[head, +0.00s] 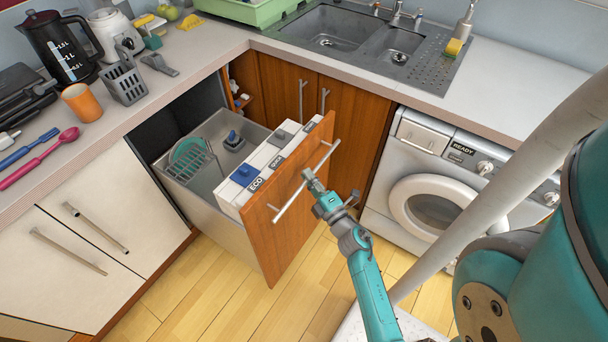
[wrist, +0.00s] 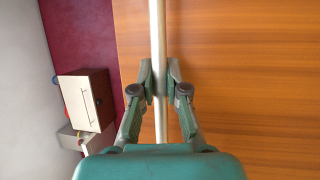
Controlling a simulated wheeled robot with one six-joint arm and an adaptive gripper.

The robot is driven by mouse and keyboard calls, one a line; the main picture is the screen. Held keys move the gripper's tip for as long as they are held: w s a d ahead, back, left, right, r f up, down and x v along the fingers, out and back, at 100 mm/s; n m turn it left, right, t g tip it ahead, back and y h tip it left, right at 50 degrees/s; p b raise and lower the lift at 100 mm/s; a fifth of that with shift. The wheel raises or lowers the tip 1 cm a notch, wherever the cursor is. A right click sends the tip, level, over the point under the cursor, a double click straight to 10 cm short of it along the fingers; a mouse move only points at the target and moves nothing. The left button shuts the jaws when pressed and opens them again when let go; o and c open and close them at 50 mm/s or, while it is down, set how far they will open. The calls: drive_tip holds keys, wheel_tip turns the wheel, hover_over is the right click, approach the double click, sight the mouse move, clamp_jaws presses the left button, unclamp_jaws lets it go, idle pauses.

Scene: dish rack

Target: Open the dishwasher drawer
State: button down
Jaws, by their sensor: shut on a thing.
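The dishwasher drawer (head: 224,215) stands pulled out from under the counter, with a brown wooden front panel (head: 285,232). A long metal bar handle (head: 289,197) runs across that panel. Inside the drawer are a wire rack (head: 188,165) with a green plate, and a white strip with ECO and QUICK labels. My gripper (head: 309,177) is at the middle of the handle. In the wrist view, the fingers of my gripper (wrist: 160,82) are closed on the handle (wrist: 157,30), one on each side, in front of the wood panel (wrist: 240,60).
A washing machine (head: 430,185) stands to the right. White cabinets (head: 95,245) with bar handles are at the left. The counter (head: 190,75) holds a kettle (head: 62,48), an orange cup (head: 82,101) and a sink (head: 340,38). Wooden floor (head: 225,308) is free in front.

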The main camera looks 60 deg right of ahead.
drive_tip(key=shift+f, duration=0.1)
drive_tip(key=c, duration=1.2)
unclamp_jaws()
drive_tip(key=v, duration=1.2)
drive_tip(key=shift+d, duration=0.1)
